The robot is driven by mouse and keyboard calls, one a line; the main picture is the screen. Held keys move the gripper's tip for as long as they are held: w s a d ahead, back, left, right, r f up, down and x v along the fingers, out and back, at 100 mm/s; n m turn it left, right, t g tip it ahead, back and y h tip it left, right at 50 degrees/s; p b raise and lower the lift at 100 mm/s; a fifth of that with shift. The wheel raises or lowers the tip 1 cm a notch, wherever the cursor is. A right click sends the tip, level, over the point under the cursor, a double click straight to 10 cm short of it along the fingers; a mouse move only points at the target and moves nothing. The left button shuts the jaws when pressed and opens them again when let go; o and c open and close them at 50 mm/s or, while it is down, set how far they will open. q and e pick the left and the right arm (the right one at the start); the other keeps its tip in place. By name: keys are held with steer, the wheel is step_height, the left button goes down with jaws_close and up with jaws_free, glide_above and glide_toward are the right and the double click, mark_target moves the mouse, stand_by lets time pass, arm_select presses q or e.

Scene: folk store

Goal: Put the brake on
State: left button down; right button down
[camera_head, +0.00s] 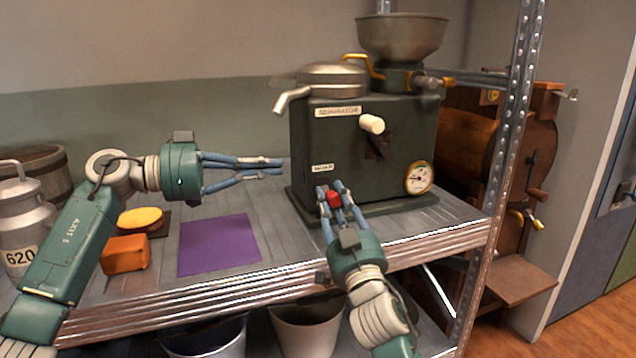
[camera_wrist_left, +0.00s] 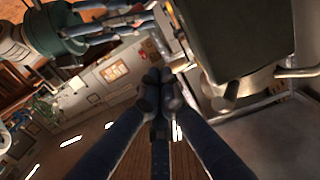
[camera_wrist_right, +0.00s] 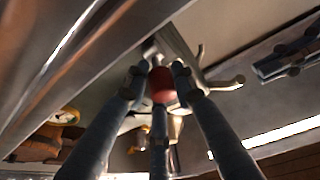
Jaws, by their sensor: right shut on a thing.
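The dark green separator (camera_head: 345,145) stands on the metal shelf, with a small label on its lower front that seems to read "BRAKE" (camera_head: 322,168). The red brake knob (camera_head: 334,197) sits low on its front, below that label. My right gripper (camera_head: 336,194) has its fingers around the red knob, which also shows between the fingertips in the right wrist view (camera_wrist_right: 162,84). The brake's lever is mostly hidden behind the knob and fingers. My left gripper (camera_head: 280,167) is left of the separator, above the shelf, empty, its fingertips together in the left wrist view (camera_wrist_left: 157,80).
A crank with a white handle (camera_head: 371,124) and a gauge (camera_head: 419,178) are on the separator's front. A spout (camera_head: 290,98) points left. A purple mat (camera_head: 218,245), an orange block (camera_head: 125,254) and a milk can (camera_head: 22,225) are to the left. A metal post (camera_head: 505,150) stands right.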

steer(key=shift+s+a+r, duration=0.15)
steer(key=shift+a+r, duration=0.05)
steer(key=shift+a, duration=0.1)
arm_select(q)
steer(key=w+d+f, duration=0.2)
steer(key=d, duration=0.2)
steer(key=w+d+f+n, duration=0.1)
steer(key=d+f, duration=0.1)
steer(key=d, duration=0.3)
steer(key=shift+w+d+f+y, duration=0.3)
steer(key=shift+w+f, duration=0.05)
steer(key=shift+f, duration=0.05)
arm_select(e)
steer(key=shift+f, duration=0.1)
arm_select(q)
steer(key=shift+s+d+f+m, duration=0.15)
steer(key=shift+f+m, duration=0.25)
steer(key=shift+f, duration=0.25)
